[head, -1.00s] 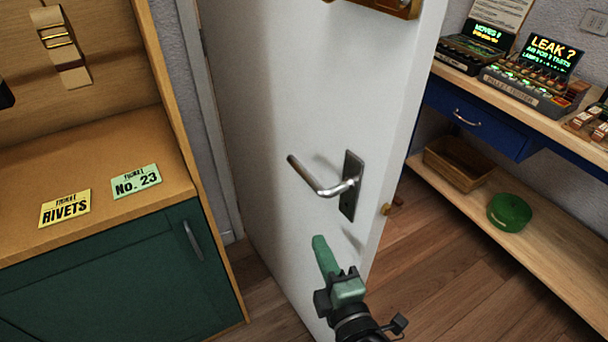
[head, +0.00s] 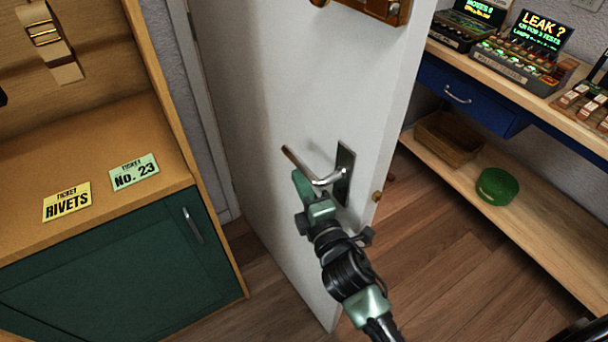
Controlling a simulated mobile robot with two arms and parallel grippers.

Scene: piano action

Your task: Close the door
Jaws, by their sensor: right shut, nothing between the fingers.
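The white door (head: 280,90) stands ajar in the middle of the head view, with its free edge on the right. A metal lever handle (head: 330,178) sits on a dark plate near that edge. A brass latch (head: 377,196) shows on the door's edge. My right gripper (head: 299,180) is shut and empty, with its green fingertips just below the lever in the picture. I cannot tell whether they touch the lever or the door. My left gripper is not in view.
A green cabinet (head: 120,265) with a wooden top stands left of the door. On the right, a bench (head: 560,105) holds devices; its lower shelf (head: 535,230) carries a wooden box (head: 448,138) and a green round object (head: 497,187). Bare wood floor (head: 430,250) lies between.

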